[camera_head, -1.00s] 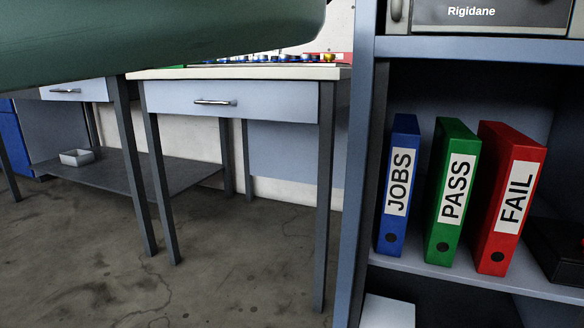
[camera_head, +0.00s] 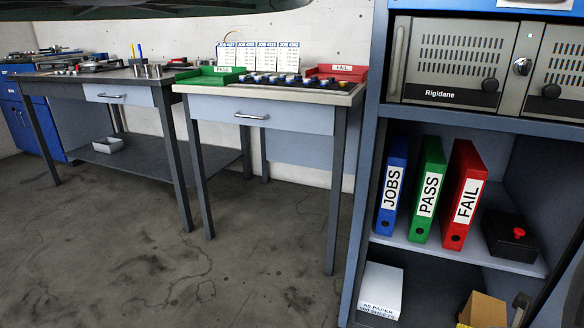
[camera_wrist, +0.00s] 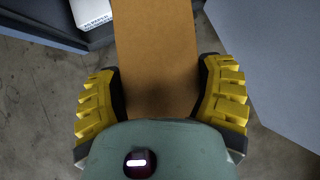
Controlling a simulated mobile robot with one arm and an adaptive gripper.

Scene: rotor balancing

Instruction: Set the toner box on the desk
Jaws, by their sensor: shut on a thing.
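A plain brown cardboard box, which I take as the toner box (camera_wrist: 155,45), is between the yellow ridged fingers of my gripper (camera_wrist: 161,92) in the wrist view. The fingers press on its two sides. Part of the box (camera_head: 484,309) shows at the bottom right of the head view, in front of the shelf unit's lower part. No label shows on it. A desk with a light top and a drawer (camera_head: 262,113) stands mid-picture, well apart from the box. A second, darker desk (camera_head: 125,95) stands left of it.
The light desk bears a green PASS tray (camera_head: 208,76), a red FAIL tray (camera_head: 337,73) and a row of small parts. The shelf unit (camera_head: 372,150) holds several binders and a paper pack (camera_head: 381,288). The floor before the desks is clear.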

